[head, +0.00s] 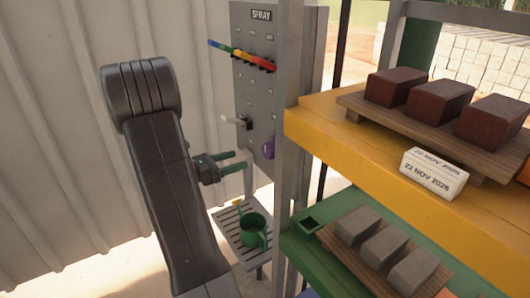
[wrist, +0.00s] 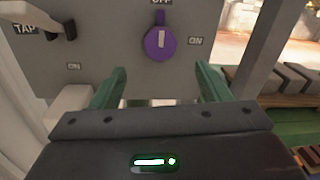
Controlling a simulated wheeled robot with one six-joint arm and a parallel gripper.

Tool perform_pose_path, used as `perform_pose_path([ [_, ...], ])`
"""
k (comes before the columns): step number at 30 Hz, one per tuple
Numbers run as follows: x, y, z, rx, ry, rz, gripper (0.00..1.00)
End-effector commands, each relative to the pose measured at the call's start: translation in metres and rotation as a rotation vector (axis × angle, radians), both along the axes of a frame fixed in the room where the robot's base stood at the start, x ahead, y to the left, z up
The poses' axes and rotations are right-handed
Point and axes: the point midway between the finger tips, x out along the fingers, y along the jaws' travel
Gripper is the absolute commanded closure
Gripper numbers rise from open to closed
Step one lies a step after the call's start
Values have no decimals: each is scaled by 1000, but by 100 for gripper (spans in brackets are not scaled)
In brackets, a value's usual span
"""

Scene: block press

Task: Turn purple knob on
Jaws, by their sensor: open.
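The purple knob (wrist: 160,44) is on the grey panel (wrist: 105,55), ahead of my gripper in the wrist view. Its pale pointer mark stands upright toward the partly cut-off label above, which seems to read OFF. An ON label (wrist: 196,41) is to its right and another ON label (wrist: 74,66) is at lower left. My gripper (wrist: 160,82) is open and empty, its green fingers apart below the knob and not touching it. In the head view the knob (head: 268,149) is at the panel's lower right, with my gripper (head: 238,160) left of it.
A TAP lever (wrist: 62,24) sits left of the knob. A grey post (head: 290,120) and a yellow shelf (head: 330,130) with bricks stand close at right.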

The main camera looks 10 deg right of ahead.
Motion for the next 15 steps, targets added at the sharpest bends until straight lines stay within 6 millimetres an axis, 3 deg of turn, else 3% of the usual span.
perform_pose_path([
  [9,15,-57,0,0,0,-6,30],
  [15,23,-83,0,0,0,-3,30],
])
